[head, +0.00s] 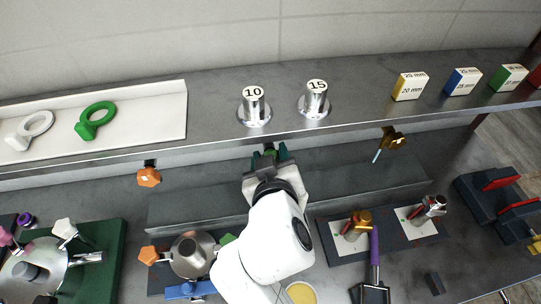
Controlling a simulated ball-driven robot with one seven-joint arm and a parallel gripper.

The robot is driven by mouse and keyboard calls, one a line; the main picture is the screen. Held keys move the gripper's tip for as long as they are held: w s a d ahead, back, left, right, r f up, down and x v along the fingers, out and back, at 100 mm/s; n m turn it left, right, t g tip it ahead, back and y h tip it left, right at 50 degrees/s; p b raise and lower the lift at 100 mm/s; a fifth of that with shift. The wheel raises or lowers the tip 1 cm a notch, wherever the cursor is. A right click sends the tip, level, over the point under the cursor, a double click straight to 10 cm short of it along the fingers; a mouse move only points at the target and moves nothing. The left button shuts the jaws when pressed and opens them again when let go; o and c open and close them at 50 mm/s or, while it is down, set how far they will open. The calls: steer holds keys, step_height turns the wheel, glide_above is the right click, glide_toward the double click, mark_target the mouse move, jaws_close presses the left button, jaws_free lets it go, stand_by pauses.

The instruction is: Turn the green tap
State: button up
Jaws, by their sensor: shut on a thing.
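My gripper (269,160) reaches up to the front edge of the grey shelf, below the post marked 10. It is shut on the green tap (283,152), which is mostly hidden by the gripper and my white arm. Only small green parts show around the fingers. How far the tap is turned cannot be told.
An orange tap (148,177) hangs under the shelf edge to the left, and a brass tap (394,140) to the right. Posts marked 10 (254,107) and 15 (315,100) stand on the shelf. A steel vessel (192,255) stands below, near my arm.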

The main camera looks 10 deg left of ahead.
steer(key=o, duration=1)
steer(key=shift+c, duration=0.2)
steer(key=b+v, duration=0.1)
steer(key=v, duration=1)
steer(key=shift+w, duration=0.1)
